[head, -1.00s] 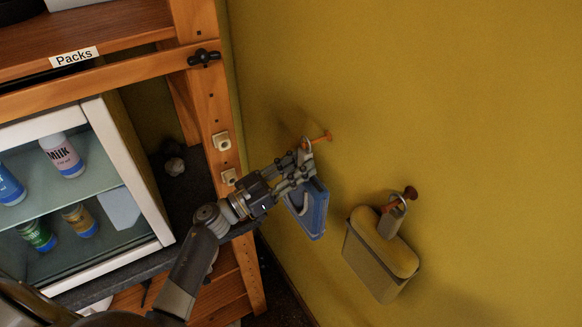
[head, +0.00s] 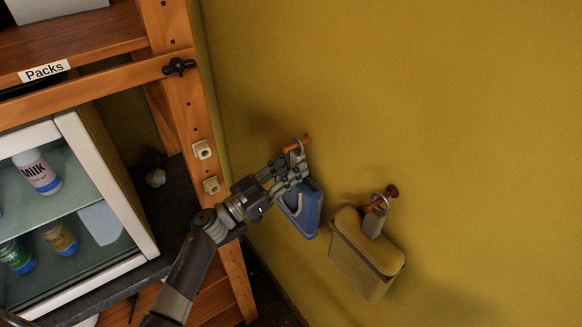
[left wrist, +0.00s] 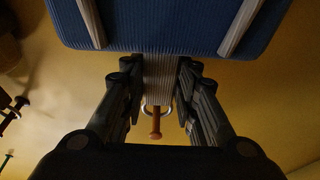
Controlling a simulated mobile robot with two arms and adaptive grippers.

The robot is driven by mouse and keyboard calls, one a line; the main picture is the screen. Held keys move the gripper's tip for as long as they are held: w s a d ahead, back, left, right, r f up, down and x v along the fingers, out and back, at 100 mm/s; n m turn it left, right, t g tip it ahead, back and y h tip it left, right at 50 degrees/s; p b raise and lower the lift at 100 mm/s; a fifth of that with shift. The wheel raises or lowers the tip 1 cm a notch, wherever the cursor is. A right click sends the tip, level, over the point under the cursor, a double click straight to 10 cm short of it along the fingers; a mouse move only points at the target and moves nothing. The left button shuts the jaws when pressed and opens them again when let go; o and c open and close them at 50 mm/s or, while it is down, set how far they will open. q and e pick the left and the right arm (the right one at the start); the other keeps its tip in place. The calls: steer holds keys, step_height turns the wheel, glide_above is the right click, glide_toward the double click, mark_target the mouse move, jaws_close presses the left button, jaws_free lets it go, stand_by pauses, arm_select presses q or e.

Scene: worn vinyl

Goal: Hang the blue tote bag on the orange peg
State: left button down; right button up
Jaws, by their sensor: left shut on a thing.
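The blue tote bag (head: 300,212) hangs below my left gripper (head: 291,170) against the mustard wall; its blue ribbed body also shows at the top of the left wrist view (left wrist: 165,22). My left gripper (left wrist: 158,95) is shut on the bag's pale grey strap (left wrist: 158,75). A metal ring (left wrist: 146,110) at the strap's end overlaps the orange peg (left wrist: 156,124) in the left wrist view. In the head view the orange peg (head: 305,140) sticks out of the wall just above the fingertips, with the ring at it. I cannot tell for certain whether the ring encircles the peg. My right gripper is out of view.
A wooden shelf post (head: 183,100) and a glass-fronted cabinet (head: 118,190) with bottles stand at the left. The wall above the pegs is clear.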

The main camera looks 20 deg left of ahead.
arm_select(q)
steer(key=c, duration=1.2)
jaws_free()
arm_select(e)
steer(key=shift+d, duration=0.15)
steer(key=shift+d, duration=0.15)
arm_select(q)
steer(key=shift+s+a, duration=0.15)
steer(key=shift+v, duration=1.9)
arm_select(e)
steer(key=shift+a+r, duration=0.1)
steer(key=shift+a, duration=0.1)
arm_select(q)
steer(key=shift+s+f, duration=0.1)
steer(key=shift+s, duration=0.05)
